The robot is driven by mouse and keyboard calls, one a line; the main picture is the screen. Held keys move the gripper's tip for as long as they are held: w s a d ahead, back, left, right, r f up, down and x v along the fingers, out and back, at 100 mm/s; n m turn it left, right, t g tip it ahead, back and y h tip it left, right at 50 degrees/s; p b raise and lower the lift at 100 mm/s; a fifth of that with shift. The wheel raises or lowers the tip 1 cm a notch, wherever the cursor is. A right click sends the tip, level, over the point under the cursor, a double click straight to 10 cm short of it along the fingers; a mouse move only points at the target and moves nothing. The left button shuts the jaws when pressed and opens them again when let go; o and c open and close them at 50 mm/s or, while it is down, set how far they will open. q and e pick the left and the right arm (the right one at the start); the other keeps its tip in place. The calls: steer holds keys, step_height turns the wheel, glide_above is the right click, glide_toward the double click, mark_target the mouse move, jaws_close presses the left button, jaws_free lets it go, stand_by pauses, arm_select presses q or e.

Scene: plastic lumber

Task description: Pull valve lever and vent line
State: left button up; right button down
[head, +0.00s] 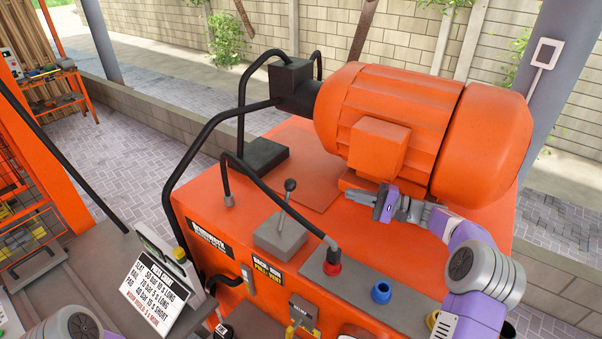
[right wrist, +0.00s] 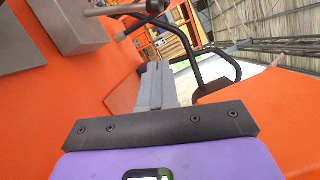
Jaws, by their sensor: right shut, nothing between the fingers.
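The valve lever (head: 285,203) is a thin metal rod with a dark ball knob, standing on a grey block (head: 280,234) on top of the orange machine. In the right wrist view the lever (right wrist: 115,11) crosses the top. A black hose (head: 270,193) runs from the machine to a red-collared fitting (head: 332,266) on a grey plate; a blue fitting (head: 381,292) sits to its right. I cannot tell which line is the vent line. My right gripper (head: 381,203) is shut and empty, right of the lever and apart from it, in front of the motor. My left gripper is out of view.
The large orange motor (head: 390,95) stands behind my right gripper. Black hoses (head: 190,165) loop along the machine's left side. A white sign (head: 155,290) stands at front left. The orange top (head: 240,185) is open left of the lever block.

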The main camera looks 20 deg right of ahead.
arm_select(q)
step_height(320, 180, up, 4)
steer(key=p, duration=0.4)
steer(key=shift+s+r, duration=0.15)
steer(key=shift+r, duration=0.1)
arm_select(e)
steer(key=w+a+r, duration=0.1)
steer(key=w+a, duration=0.1)
steer(key=a, duration=0.4)
steer(key=w+a+r, duration=0.1)
steer(key=w+a, duration=0.1)
steer(key=a, duration=0.4)
steer(key=shift+w, duration=0.3)
